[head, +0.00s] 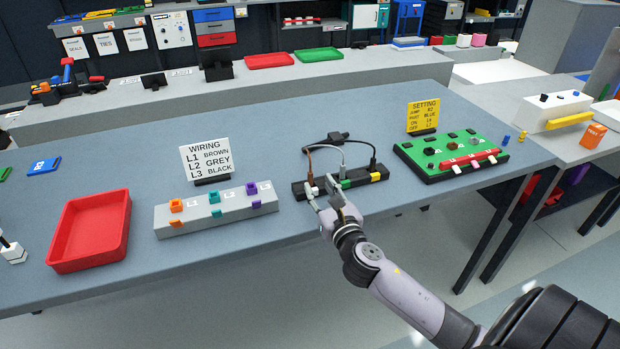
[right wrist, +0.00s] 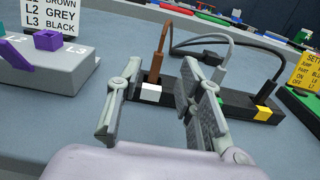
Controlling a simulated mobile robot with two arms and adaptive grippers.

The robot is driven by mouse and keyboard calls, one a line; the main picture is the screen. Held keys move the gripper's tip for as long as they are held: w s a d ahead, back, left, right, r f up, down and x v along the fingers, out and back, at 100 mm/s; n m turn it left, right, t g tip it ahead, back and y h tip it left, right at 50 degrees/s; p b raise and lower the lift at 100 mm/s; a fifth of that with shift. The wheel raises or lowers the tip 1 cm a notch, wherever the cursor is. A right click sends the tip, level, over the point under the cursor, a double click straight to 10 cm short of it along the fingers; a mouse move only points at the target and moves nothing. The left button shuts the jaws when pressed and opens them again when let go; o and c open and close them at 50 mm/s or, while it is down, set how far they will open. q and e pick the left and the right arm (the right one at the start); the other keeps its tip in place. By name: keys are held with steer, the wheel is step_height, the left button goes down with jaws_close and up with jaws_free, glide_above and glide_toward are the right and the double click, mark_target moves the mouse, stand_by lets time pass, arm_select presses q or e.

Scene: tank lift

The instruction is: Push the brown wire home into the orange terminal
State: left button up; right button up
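The orange terminal (head: 176,205) is at the left end of the grey terminal block (head: 225,212), by the L1 label. The brown wire (head: 310,160) stands upright with its lower end in a black holder strip (head: 298,193). In the right wrist view the brown wire (right wrist: 157,60) rises behind a white block (right wrist: 151,92). My right gripper (head: 335,190) is at the holder. In the right wrist view its fingers (right wrist: 155,105) are apart, with the brown wire ahead between them, seemingly not gripped. My left gripper is not in view.
Grey and black wires (right wrist: 228,55) stand farther right in the holder, close to my right finger. A wiring sign (head: 206,158) stands behind the terminal block. A red tray (head: 92,262) lies left, a green switch panel (head: 425,160) right.

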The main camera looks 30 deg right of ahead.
mark_target(311, 175)
steer(key=p+x, duration=0.1)
steer(key=x, duration=0.4)
steer(key=shift+w+r, duration=0.2)
steer(key=shift+w, duration=0.15)
steer(key=shift+w+d+f, duration=0.1)
steer(key=shift+w+f, duration=0.05)
steer(key=shift+w, duration=0.35)
steer(key=shift+c, duration=0.5)
jaws_close()
